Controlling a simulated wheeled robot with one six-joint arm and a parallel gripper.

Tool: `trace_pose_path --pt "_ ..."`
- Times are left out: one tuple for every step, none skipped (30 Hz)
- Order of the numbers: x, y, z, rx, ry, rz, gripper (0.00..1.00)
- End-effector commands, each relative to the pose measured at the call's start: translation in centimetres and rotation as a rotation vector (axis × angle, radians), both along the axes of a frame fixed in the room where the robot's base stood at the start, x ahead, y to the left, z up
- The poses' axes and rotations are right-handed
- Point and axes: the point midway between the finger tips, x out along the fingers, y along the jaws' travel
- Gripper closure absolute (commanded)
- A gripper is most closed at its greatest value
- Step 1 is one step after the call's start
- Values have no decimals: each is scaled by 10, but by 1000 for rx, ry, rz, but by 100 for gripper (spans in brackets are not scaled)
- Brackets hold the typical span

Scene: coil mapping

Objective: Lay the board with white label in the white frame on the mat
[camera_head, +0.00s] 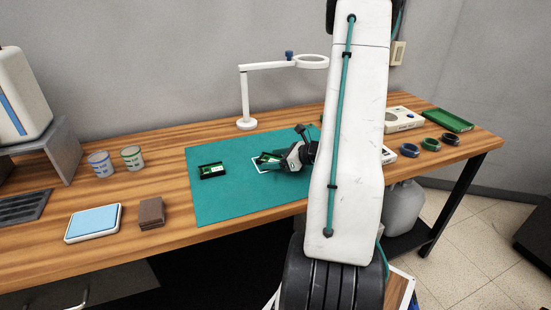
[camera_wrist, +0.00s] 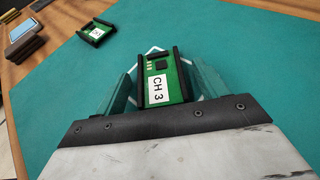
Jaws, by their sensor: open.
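A green board with a white label reading "CH 3" and black side rails (camera_wrist: 158,82) lies on the mat (camera_head: 235,205), and it also shows in the head view (camera_head: 267,157). The white frame (camera_head: 257,167) shows as thin white lines around and under this board; much of it is hidden by the board and my gripper. My gripper (camera_wrist: 163,78) is open, with one teal finger on each side of the board. Whether the fingers touch it I cannot tell. A second green board with a white label and black rails (camera_head: 212,170) lies apart on the mat's left part, also in the wrist view (camera_wrist: 97,32).
A white magnifier lamp (camera_head: 246,123) stands behind the mat. Two cups (camera_head: 131,157), a blue-topped box (camera_head: 93,223) and a brown block (camera_head: 151,213) are to the left. Dark rings (camera_head: 430,144) and a green tray (camera_head: 447,120) are to the right. The mat's front is clear.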

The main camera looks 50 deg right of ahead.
Motion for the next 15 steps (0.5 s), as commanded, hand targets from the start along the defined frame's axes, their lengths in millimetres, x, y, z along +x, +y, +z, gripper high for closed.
trace_pose_path --pt "0 0 0 0 0 0 28" --pt "0 0 0 0 0 -1 28" --pt "0 0 0 0 0 -1 28" --pt "0 -1 0 0 0 -1 28" --pt "0 -1 0 0 0 -1 28" --pt "0 -1 1 0 0 -1 28" --pt "0 -1 3 -1 0 -2 28" --pt "-2 -2 4 0 0 -2 28" --pt "-6 -3 5 0 0 -4 28" --pt "-10 -4 7 -1 -1 -5 28" --pt "-14 -5 9 -1 -1 -5 28" --pt "-21 -7 12 -2 0 -7 28" --pt "-26 -8 14 -2 0 -7 28" --pt "-32 -10 16 -2 1 -7 28" --pt "-40 -12 20 -3 -1 -6 28"
